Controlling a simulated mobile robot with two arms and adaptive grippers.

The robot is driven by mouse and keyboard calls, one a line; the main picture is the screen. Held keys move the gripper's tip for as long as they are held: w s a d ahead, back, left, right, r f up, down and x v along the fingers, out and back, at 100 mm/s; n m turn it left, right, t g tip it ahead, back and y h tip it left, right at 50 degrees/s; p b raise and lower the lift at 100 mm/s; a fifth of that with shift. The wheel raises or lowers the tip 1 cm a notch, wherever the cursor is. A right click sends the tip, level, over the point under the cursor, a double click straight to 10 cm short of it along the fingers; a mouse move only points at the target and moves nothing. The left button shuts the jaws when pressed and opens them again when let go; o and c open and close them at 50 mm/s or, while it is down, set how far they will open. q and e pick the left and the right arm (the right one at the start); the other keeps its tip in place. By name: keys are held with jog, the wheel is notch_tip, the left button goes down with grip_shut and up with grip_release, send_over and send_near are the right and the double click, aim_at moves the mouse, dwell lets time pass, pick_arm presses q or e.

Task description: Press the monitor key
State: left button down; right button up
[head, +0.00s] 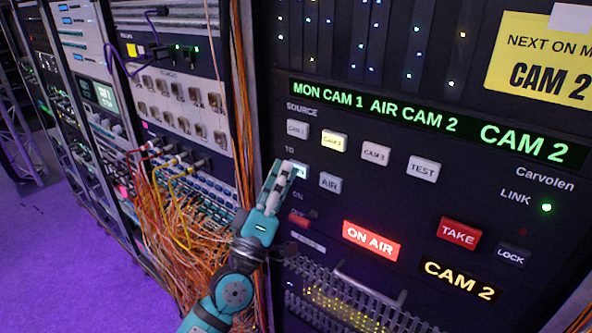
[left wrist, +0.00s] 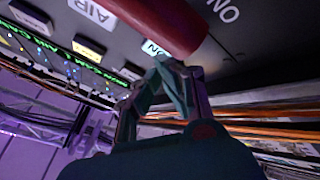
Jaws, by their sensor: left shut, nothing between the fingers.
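The monitor key (head: 302,170) is a pale key in the row under "TO" on the black panel, left of the AIR key (head: 330,182). My left gripper (head: 287,172) is shut and empty, its fingertips at the monitor key and covering part of it. In the left wrist view the fingertips (left wrist: 164,66) point at the monitor key (left wrist: 152,47), whose lettering is partly hidden. I cannot tell whether they touch it. The green display (head: 425,120) reads "MON CAM 1 AIR CAM 2". My right gripper is not in view.
Source keys sit above; CAM 2 (head: 334,142) is lit yellow. A red part (left wrist: 165,25) juts out close to the fingers in the wrist view. Below are the ON AIR sign (head: 371,241) and TAKE key (head: 458,233). Orange cables (head: 190,240) hang at left.

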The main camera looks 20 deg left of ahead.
pick_arm(q)
jog(key=shift+s, duration=0.1)
jog(key=shift+s+a, duration=0.2)
jog(key=shift+s, duration=0.5)
jog(key=s, duration=0.2)
jog(key=s+a, duration=0.1)
jog(key=s, duration=0.1)
jog(key=shift+s+a, duration=0.15)
jog(key=shift+s, duration=0.25)
dwell(0.4)
